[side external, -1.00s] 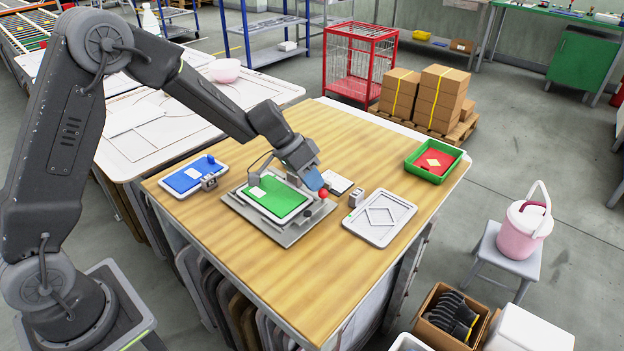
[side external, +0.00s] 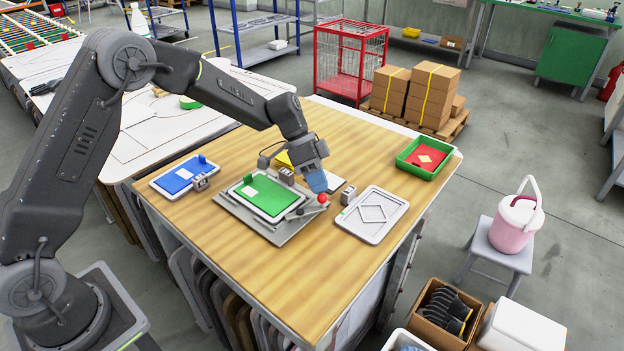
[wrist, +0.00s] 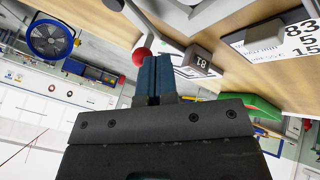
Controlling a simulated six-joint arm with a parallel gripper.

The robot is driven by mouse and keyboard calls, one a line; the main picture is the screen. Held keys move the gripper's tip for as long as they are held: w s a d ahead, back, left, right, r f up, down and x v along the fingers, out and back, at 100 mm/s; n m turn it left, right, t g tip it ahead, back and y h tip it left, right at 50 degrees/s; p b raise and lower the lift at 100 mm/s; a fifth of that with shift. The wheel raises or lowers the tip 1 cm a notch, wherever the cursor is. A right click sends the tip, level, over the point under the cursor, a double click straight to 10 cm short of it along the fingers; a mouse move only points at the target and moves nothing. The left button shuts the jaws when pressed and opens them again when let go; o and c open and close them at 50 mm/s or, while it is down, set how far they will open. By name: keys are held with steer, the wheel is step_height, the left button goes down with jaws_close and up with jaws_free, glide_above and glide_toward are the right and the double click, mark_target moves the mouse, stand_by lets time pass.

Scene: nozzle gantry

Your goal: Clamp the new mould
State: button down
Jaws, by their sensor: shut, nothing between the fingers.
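The green mould (side external: 262,194) with a white label lies on a grey fixture plate (side external: 283,236) on the wooden table. At the plate's right end is a clamp lever with a red ball knob (side external: 323,199); the knob also shows in the wrist view (wrist: 141,56). My gripper (side external: 317,187) has blue fingers, pressed together and empty, pointing down close beside the knob. In the wrist view the fingertips (wrist: 154,62) are just right of the knob. I cannot tell whether they touch it. Part of the clamp is behind my fingers in the wrist view.
A blue mould (side external: 185,175) lies left of the fixture. A small grey block (side external: 348,195) and a grey tray with a diamond outline (side external: 372,214) are to the right. A green bin (side external: 427,174) holding a red piece stands at the table's far right. The front of the table is clear.

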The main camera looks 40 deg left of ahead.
steer(key=d+m+g, duration=0.1)
steer(key=m, duration=0.1)
steer(key=d+m+g, duration=0.1)
steer(key=shift+s+m+y, duration=0.15)
steer(key=shift+m+y, duration=0.15)
steer(key=shift+m, duration=0.1)
steer(key=m, duration=0.1)
steer(key=d+m+g, duration=0.1)
steer(key=shift+s+d+m+y, duration=0.15)
steer(key=shift+s+m+y, duration=0.15)
steer(key=shift+m+y, duration=0.1)
steer(key=m+g, duration=0.1)
steer(key=s+d+m+y, duration=0.1)
steer(key=m, duration=0.1)
steer(key=shift+d+g, duration=0.15)
steer(key=shift+g, duration=0.25)
steer(key=shift+s+d+m+g+y, duration=0.2)
steer(key=shift+s+m+y, duration=0.15)
steer(key=shift+m, duration=0.25)
steer(key=shift+s+d+m+g+y, duration=0.1)
steer(key=shift+s+m+g+y, duration=0.1)
steer(key=shift+m+y, duration=0.3)
steer(key=shift+r, duration=0.1)
steer(key=v, duration=0.7)
steer(key=shift+w+a+r, duration=0.1)
